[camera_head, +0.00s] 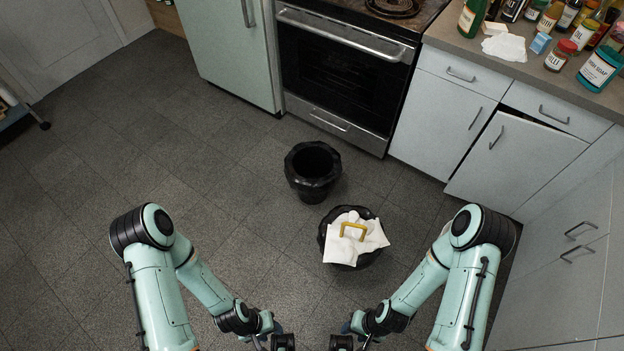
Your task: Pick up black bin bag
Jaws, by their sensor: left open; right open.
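Two black, bag-like round shapes are on the floor in the head view. The farther black bin bag (312,185) stands upright with a crinkled rim and a dark, open top; I cannot tell whether a bin is inside it. My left gripper (270,341) and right gripper (354,341) are open at the bottom edge, partly cut off. Both are apart from the black shapes, nearer to me.
The oven (340,75) and grey cabinets (440,125) stand behind and to the right. One cabinet door (515,160) looks ajar. Bottles and jars crowd the counter (505,65). The tiled floor (130,150) is clear on the left.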

